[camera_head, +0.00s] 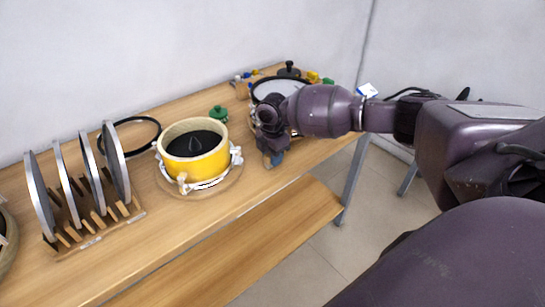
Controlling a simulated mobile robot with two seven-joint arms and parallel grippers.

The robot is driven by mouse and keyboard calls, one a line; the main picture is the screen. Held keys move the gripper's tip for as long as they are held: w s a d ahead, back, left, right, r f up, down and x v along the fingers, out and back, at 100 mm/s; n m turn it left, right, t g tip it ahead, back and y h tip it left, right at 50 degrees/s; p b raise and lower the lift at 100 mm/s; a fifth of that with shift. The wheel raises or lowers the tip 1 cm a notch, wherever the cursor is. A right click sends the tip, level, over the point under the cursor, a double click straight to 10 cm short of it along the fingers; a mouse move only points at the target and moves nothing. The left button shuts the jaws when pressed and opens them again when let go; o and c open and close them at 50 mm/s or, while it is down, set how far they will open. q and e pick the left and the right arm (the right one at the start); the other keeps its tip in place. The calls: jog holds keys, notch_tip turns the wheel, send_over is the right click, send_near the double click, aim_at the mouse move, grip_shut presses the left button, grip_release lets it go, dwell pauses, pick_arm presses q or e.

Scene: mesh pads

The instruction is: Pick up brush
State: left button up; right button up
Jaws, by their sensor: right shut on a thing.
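My right gripper (273,147) is at the right part of the wooden table, pointing down, to the right of the yellow pot. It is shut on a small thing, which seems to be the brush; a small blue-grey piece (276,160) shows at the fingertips. The rest of the brush is hidden by the gripper and wrist, so its shape cannot be made out. My left gripper is not in view.
A yellow round pot (197,167) with a dark inside stands mid-table. A rack (115,214) holding several upright discs stands at the left. A black ring (157,123), a green knob (218,113) and a round sieve-like item (262,90) lie behind. The table's front edge is clear.

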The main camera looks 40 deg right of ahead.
notch_tip(320, 180, up, 20)
jog(key=p, duration=0.2)
dwell(0.4)
